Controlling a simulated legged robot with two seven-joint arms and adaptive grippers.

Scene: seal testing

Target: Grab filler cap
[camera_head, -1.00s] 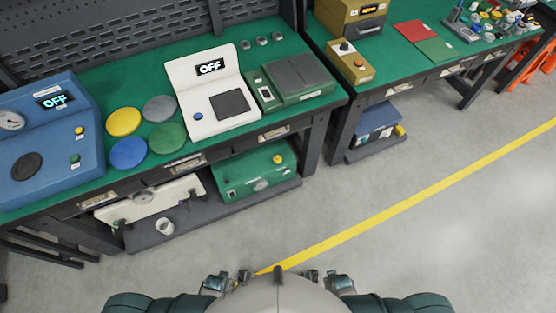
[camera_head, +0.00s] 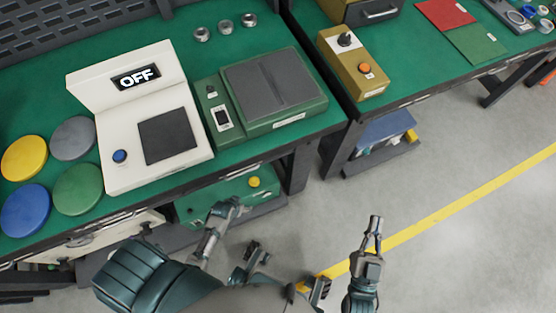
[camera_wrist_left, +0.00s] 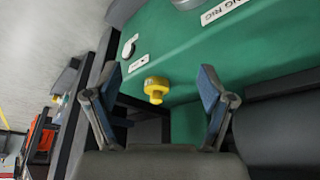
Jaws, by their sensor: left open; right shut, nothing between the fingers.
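The filler cap, a small yellow knob (camera_head: 254,182), sits on the green box (camera_head: 195,206) on the shelf under the near bench. In the left wrist view the yellow cap (camera_wrist_left: 157,88) shows between the spread fingers, with the green box surface (camera_wrist_left: 185,55) behind it. My left gripper (camera_head: 228,211) is in front of the green box, to the lower left of the cap; its fingers (camera_wrist_left: 160,72) are open and empty, apart from the cap. My right gripper (camera_head: 375,233) is shut and empty over the floor, to the right.
The bench (camera_head: 262,136) overhangs the shelf and box. On it stand a white device (camera_head: 116,162) reading OFF, a green device (camera_head: 297,122) and several coloured discs. A bench leg (camera_head: 298,168) stands right of the cap. The floor (camera_head: 460,240) at right is open.

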